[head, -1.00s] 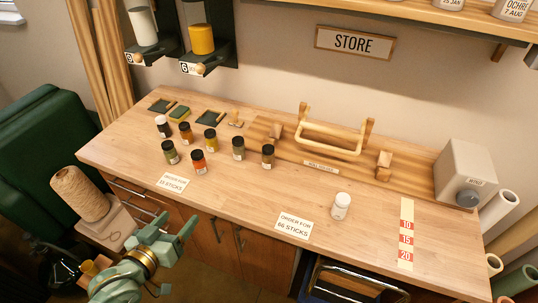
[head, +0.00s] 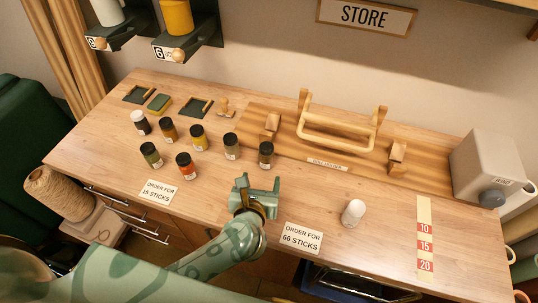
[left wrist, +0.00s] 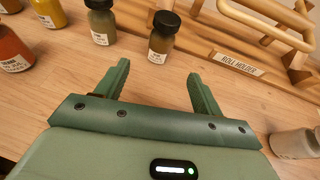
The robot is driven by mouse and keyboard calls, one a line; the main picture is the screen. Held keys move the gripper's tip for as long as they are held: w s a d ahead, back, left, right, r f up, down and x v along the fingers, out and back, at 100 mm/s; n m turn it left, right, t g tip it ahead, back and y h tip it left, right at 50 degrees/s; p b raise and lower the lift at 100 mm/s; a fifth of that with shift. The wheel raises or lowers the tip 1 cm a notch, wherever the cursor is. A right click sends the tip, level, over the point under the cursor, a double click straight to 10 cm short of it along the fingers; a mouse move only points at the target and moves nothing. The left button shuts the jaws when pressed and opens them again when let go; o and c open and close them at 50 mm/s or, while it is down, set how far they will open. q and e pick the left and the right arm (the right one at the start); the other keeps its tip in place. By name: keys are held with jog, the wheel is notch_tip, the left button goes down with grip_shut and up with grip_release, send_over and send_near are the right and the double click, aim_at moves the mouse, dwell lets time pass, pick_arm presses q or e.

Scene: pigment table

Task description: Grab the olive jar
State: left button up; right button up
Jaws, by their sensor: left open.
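Several small dark-lidded jars stand on the wooden table (head: 110,150). Three look olive or green-brown: a green jar (head: 151,155) at front left, a grey-olive jar (head: 231,147) and a brown-olive jar (head: 265,155) at the right end of the group. I cannot read their labels. The left wrist view shows the grey-olive jar (left wrist: 101,24) and the brown-olive jar (left wrist: 161,42) beyond my fingers. My left gripper (head: 258,186) is open and empty, over the table in front of the brown-olive jar, apart from it; its fingers also show in the left wrist view (left wrist: 155,72). My right gripper is not in view.
A red-orange jar (head: 186,166), a yellow jar (head: 198,138), a brown jar (head: 168,130) and a white jar (head: 140,122) stand close by. The wooden roll holder (head: 340,136) lies behind. A white bottle (head: 352,213) stands to the right. Order cards (head: 301,238) lie near the front edge.

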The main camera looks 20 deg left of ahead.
aim_at(265, 163)
pick_arm(q)
jog(key=x, duration=0.6)
jog(key=shift+a+b, duration=0.1)
jog(key=shift+b, duration=0.25)
jog(key=b+x, duration=0.1)
jog(key=x, duration=0.5)
jog(key=shift+f, duration=0.1)
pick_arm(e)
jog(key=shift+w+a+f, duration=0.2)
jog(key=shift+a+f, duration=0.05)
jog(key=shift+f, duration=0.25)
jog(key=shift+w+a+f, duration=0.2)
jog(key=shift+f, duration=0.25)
pick_arm(q)
jog(key=shift+s, duration=0.1)
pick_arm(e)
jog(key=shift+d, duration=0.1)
pick_arm(q)
jog(key=c, duration=1)
jog(key=shift+c, duration=0.6)
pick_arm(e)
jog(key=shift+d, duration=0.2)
